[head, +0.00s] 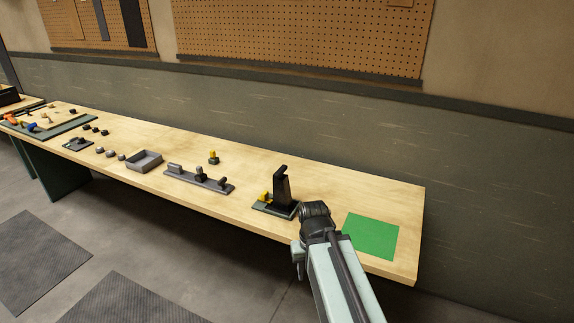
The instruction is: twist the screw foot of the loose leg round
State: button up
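My arm reaches up from the bottom to the bench's front edge, and its dark end, my gripper (314,210), is over the bench. Its fingers cannot be made out, so I cannot tell whether it is open or shut. Just left of it a dark upright piece (282,187) stands on a flat dark base (272,208). A small yellow part (265,197) sits at the base's left side. I cannot make out for certain which piece is the loose leg or its screw foot.
The wooden bench (335,191) runs along the wall. A green mat (371,236) lies right of my gripper. Further left are a grey rail with blocks (198,180), a small yellow-topped piece (213,157), a grey tray (145,160) and several small dark parts.

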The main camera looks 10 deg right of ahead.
aim_at(279, 173)
jog(key=i, duration=0.95)
jog(key=u, duration=0.05)
